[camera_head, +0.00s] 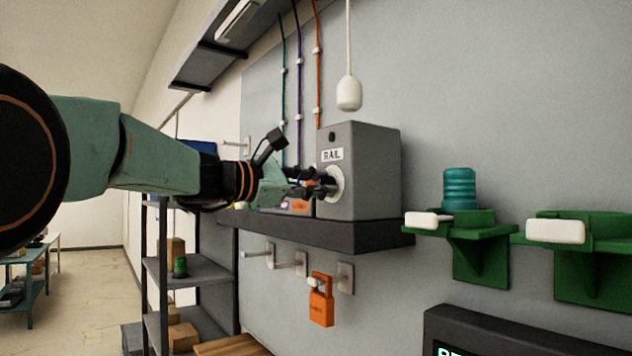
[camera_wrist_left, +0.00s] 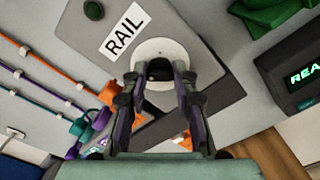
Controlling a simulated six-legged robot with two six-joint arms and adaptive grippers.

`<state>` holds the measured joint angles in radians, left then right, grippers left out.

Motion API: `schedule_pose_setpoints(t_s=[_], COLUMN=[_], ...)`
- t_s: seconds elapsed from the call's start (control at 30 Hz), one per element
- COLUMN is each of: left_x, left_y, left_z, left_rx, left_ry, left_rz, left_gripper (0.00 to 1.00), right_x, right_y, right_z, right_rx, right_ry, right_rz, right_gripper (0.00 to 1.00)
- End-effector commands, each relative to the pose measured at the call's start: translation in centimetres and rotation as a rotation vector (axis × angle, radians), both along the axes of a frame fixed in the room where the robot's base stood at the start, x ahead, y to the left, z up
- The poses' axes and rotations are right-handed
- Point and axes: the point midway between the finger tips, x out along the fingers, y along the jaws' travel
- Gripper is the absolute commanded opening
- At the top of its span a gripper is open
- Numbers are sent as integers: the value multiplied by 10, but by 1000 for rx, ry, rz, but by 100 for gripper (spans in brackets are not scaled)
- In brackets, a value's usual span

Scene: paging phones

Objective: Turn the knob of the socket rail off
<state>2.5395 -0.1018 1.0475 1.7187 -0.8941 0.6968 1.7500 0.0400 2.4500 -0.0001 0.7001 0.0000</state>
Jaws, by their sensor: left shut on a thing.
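The socket rail box (camera_head: 365,170) is a grey box labelled RAIL, standing on a dark shelf against the wall. Its knob has a round white plate (camera_head: 337,182) on the box's front face. In the left wrist view, the box (camera_wrist_left: 185,20) is tilted and the white plate (camera_wrist_left: 150,50) lies straight ahead of the fingers. My left gripper (camera_head: 325,182) is at the plate, shut on the dark knob (camera_wrist_left: 160,72). The fingers hide most of the knob, so its setting cannot be read. My right gripper is out of view.
Green wall brackets (camera_head: 480,235) with white levers stand to the right, one holding a teal cylinder (camera_head: 459,188). A white pull handle (camera_head: 349,93) hangs above the box. An orange padlock (camera_head: 321,300) hangs below the dark shelf (camera_head: 300,232). Coloured plugs (camera_wrist_left: 90,125) lie beside the box.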

Motion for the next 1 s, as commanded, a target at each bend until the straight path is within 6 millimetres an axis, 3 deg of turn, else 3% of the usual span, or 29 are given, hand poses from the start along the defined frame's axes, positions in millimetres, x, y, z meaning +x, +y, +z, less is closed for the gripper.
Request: schedule_pose_setpoints(t_s=[0.3, 0.33, 0.6, 1.0], left_x=[-1, -1, 0, -4], left_y=[1, 1, 0, 6], left_z=[6, 6, 3, 2], left_rx=[-9, -9, -5, -3], left_ry=[-6, -6, -3, -1], left_rz=[2, 2, 1, 1], left_gripper=[0, 28, 51, 51], right_x=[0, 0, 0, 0], right_y=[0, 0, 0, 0], right_z=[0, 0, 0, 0], right_rx=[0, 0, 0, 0], right_ry=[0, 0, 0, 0], right_rz=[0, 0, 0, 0], right_gripper=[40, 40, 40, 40])
